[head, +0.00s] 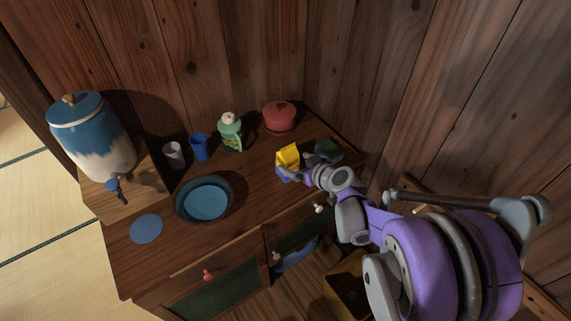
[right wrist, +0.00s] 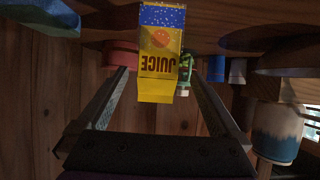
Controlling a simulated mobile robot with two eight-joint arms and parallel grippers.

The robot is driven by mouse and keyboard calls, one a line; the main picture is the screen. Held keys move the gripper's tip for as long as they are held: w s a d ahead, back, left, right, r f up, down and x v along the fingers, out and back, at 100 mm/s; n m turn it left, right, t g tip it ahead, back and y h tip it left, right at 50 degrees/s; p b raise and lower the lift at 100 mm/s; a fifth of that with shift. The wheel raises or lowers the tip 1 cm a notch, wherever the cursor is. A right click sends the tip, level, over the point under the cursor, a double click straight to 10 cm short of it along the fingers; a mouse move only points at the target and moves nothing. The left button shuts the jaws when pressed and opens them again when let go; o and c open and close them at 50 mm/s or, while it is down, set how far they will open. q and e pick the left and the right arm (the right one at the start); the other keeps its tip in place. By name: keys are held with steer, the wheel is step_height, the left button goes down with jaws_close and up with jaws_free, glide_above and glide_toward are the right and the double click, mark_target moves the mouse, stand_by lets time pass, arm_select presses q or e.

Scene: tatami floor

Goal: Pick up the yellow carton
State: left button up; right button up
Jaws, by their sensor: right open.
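The yellow juice carton (head: 288,156) with a blue base stands on the wooden cabinet top, near its right part. In the right wrist view, which is upside down, the carton (right wrist: 159,50) shows its "JUICE" label and an orange fruit picture. My right gripper (head: 295,172) is at the carton from the right and front. In the right wrist view its two fingers (right wrist: 160,78) are spread, one on each side of the carton, with gaps visible. The carton's lower part is partly hidden by the gripper in the head view. My left gripper is not in view.
A dark green-blue item (head: 328,150) sits close right of the carton. A red lidded pot (head: 279,116) and a green bottle (head: 230,132) stand behind. A blue cup (head: 200,148), grey cup (head: 174,154), blue bowl (head: 206,202) and large dispenser (head: 92,138) are left.

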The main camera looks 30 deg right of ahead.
steer(key=x, duration=0.5)
steer(key=shift+w+d+f, duration=0.1)
steer(key=shift+w, duration=0.3)
jaws_close()
